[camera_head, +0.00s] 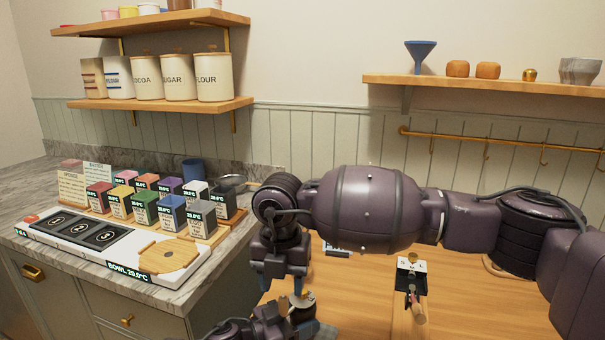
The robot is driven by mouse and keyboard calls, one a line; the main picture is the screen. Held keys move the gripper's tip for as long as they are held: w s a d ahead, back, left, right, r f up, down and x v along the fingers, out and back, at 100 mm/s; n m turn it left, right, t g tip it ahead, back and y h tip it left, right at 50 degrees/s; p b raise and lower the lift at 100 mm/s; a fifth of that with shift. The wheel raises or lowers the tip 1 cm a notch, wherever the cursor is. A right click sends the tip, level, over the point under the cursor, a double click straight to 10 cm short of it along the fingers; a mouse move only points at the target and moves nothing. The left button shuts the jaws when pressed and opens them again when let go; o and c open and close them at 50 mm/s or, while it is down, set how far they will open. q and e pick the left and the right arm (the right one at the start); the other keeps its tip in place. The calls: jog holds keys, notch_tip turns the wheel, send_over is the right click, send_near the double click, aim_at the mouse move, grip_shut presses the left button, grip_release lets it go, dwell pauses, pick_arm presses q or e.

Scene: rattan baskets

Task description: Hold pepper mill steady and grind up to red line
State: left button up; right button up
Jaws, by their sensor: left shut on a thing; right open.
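The pepper mill (303,299) appears to be the small upright object with a pale metallic top at the bottom centre; most of it is hidden. My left gripper (298,318), low at the bottom edge, is shut on it, though the fingertips are hard to make out. My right gripper (297,285) points down from above, directly over the mill's top, and is open. I cannot tell whether its fingers touch the top. No red line on the mill is visible.
A small black device with a white S M L plate (412,265) stands on the wooden table (460,300) at right. The counter at left holds several coloured boxes (145,207) and a white panel with a round wooden board (168,255). My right arm hides much of the middle.

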aim_at(283, 298)
jog(key=shift+f, duration=2.35)
jog(key=c, duration=0.8)
